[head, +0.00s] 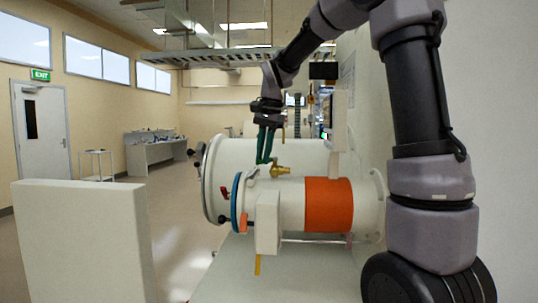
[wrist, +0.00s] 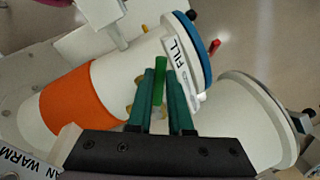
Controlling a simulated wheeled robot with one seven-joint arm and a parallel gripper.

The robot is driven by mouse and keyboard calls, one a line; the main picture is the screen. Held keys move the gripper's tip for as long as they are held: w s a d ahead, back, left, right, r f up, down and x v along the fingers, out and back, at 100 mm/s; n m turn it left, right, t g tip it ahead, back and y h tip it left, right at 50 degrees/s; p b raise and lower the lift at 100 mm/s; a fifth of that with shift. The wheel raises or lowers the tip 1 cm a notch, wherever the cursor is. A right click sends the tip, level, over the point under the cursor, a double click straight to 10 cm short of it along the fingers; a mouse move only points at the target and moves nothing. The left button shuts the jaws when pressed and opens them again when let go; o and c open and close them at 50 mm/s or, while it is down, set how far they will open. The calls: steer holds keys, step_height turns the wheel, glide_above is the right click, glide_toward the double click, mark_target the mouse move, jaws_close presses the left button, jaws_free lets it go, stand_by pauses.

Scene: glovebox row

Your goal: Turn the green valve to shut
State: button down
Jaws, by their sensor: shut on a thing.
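The green valve handle (wrist: 157,84) shows in the wrist view as a short green bar between my two teal fingers. My gripper (wrist: 161,75) is shut on it. A white label reading FILL (wrist: 178,62) lies beside the valve. In the head view my gripper (head: 264,161) points down at the top of the small white cylinder (head: 288,202), next to the brass valve body (head: 280,171). The green handle is hard to tell from the fingers there. Most of the brass body is hidden behind the fingers in the wrist view.
The small cylinder has an orange band (head: 329,205), a blue ring (head: 236,203) and a red handle (head: 224,193) near its left end. A larger white cylinder (head: 290,153) lies behind it. A white panel (head: 85,240) stands at front left. Open floor lies between.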

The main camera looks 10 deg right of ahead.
steer(key=w+m, duration=0.1)
steer(key=m, duration=0.1)
steer(key=w+a+m, duration=0.1)
steer(key=m, duration=0.1)
steer(key=w+a+m+h, duration=0.1)
steer(key=m, duration=0.1)
steer(key=shift+w+a+t, duration=0.1)
steer(key=shift+w+t, duration=0.15)
steer(key=shift+t, duration=0.05)
steer(key=w+m, duration=0.2)
steer(key=m, duration=0.1)
steer(key=shift+a+r+m+h, duration=0.1)
steer(key=shift+m+h, duration=0.2)
steer(key=shift+h, duration=0.1)
steer(key=shift+w+m, duration=0.65)
steer(key=shift+m, duration=0.55)
steer(key=c, duration=0.8)
jaws_free()
steer(key=shift+c, duration=0.2)
